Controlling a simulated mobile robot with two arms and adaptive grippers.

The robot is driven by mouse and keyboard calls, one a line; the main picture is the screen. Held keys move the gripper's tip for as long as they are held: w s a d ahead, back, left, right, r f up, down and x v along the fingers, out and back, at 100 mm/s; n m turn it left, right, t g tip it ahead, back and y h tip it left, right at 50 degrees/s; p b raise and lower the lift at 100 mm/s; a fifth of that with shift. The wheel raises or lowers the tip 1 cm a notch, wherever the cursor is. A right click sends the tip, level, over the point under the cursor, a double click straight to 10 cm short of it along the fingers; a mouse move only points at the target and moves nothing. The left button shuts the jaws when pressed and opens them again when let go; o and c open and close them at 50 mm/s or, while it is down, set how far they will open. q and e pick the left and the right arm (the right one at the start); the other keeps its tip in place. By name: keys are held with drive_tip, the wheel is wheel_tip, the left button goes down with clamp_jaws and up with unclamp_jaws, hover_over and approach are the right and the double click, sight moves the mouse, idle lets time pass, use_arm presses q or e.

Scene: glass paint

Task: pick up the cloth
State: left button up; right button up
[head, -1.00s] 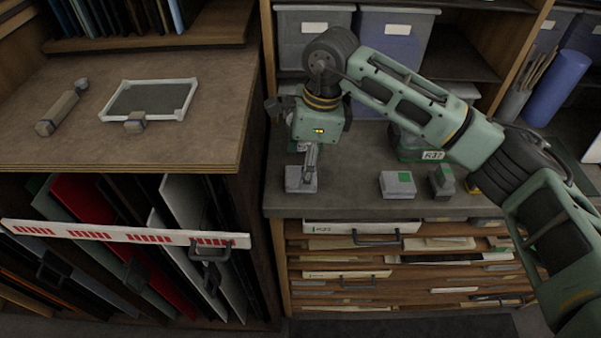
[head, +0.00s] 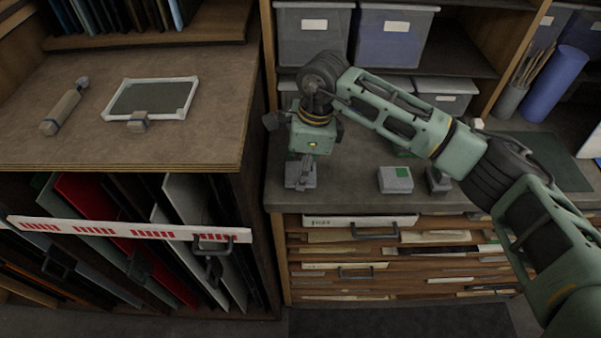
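I cannot make out a cloth for certain in the head view. My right gripper (head: 303,166) points down at a small grey block-like item (head: 295,184) on the grey counter. Its fingers are small and overlap that item, so I cannot tell whether they touch or grip it, or whether it is folded cloth. My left gripper is not in view.
A grey block with a green patch (head: 396,181) and a darker block (head: 437,182) sit on the counter (head: 345,193). Storage bins (head: 313,38) stand behind. The wooden bench (head: 214,97) at left holds a framed panel (head: 190,101) and a tool (head: 62,110).

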drive_tip(key=shift+c, duration=0.9)
drive_tip(key=shift+r, duration=0.15)
drive_tip(key=shift+r+b, duration=0.3)
drive_tip(key=shift+b, duration=0.1)
drive_tip(key=r+b, duration=0.1)
drive_tip(key=d+r+b, duration=0.1)
drive_tip(key=r, duration=0.1)
drive_tip(key=shift+s+d+r, duration=0.15)
drive_tip(key=shift+r, duration=0.1)
drive_tip(key=s+d+r+b, duration=0.4)
drive_tip(key=s+d+r, duration=0.1)
drive_tip(key=d, duration=0.4)
drive_tip(key=shift+r, duration=0.8)
drive_tip(key=shift+s, duration=0.1)
